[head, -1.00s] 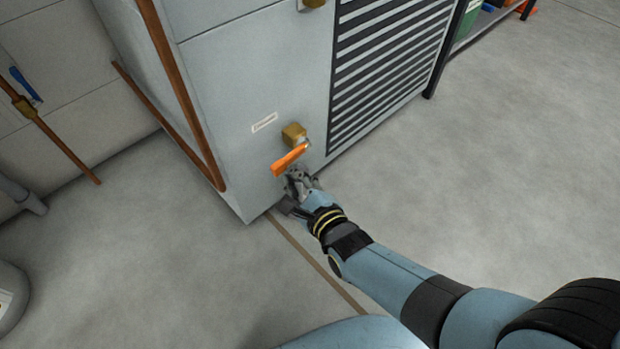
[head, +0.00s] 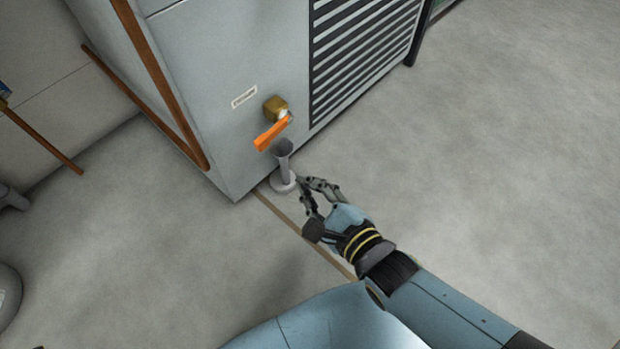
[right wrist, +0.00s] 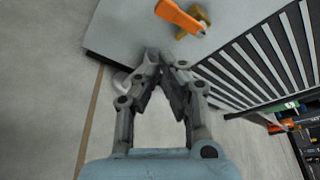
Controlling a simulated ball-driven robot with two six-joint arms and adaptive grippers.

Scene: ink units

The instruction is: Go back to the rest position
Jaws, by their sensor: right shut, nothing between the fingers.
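My right gripper (head: 303,187) is shut and empty, a little in front of the grey cabinet and close beside a small grey funnel-topped drain (head: 285,165) on the floor. In the right wrist view its fingertips (right wrist: 165,58) meet, with the drain's base partly hidden behind them. An orange valve handle (head: 271,134) on a brass valve (head: 276,105) sits on the cabinet front above the drain, apart from the gripper. The handle also shows at the top of the right wrist view (right wrist: 180,17). My left gripper is not in view.
The grey cabinet (head: 235,60) with a slatted grille (head: 360,50) stands ahead. Copper pipes (head: 160,85) run along its left edge. A rounded grey object (head: 8,295) is at the far left. The floor (head: 480,180) to the right is clear.

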